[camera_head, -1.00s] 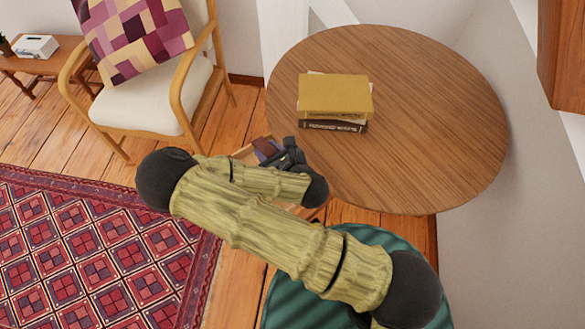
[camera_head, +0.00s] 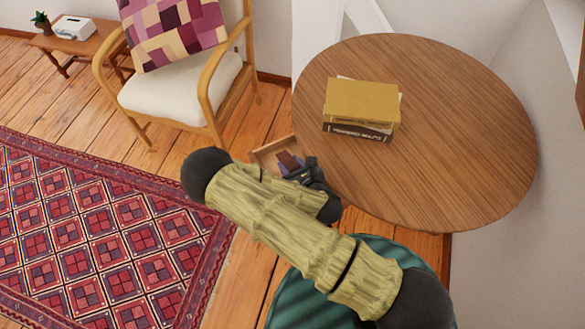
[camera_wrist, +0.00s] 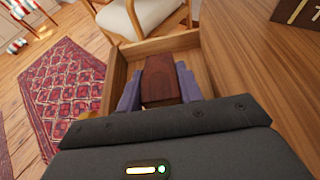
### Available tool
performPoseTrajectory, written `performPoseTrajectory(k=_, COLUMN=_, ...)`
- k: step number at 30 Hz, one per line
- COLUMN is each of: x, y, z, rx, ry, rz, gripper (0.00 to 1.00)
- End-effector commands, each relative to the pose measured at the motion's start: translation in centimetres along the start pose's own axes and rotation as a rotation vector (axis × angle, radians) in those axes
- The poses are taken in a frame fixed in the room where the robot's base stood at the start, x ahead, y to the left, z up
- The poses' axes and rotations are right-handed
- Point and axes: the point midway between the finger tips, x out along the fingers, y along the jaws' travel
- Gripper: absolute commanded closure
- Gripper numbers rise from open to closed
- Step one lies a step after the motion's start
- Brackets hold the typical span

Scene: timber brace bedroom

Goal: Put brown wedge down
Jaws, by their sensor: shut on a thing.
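The brown wedge (camera_wrist: 161,80) is a dark reddish-brown block between the two purple fingers of my gripper (camera_wrist: 158,88) in the wrist view. My gripper is shut on it. In the head view the wedge (camera_head: 288,161) shows as a small dark patch at the tip of my gripper (camera_head: 291,166), beside the round table's left edge. The wedge appears over or inside an open wooden drawer or tray (camera_wrist: 119,76), whose rim also shows in the head view (camera_head: 271,148). I cannot tell whether the wedge touches its bottom.
A round wooden table (camera_head: 460,130) with a stack of books (camera_head: 362,103) stands to the right. A cushioned armchair (camera_head: 180,90) is behind, left of the table. A red patterned rug (camera_head: 90,240) covers the floor at left. A green striped round seat (camera_head: 300,295) is below my arm.

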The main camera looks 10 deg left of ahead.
Motion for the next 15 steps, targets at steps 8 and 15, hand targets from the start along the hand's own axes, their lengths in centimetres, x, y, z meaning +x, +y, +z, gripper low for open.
performPoseTrajectory(k=8, x=0.9, y=0.0, z=-2.2, rx=0.000, ry=0.000, rz=-0.001, gripper=0.86)
performPoseTrajectory(k=15, x=1.0, y=0.0, z=-2.4, rx=-0.001, ry=0.000, rz=0.000, gripper=0.86)
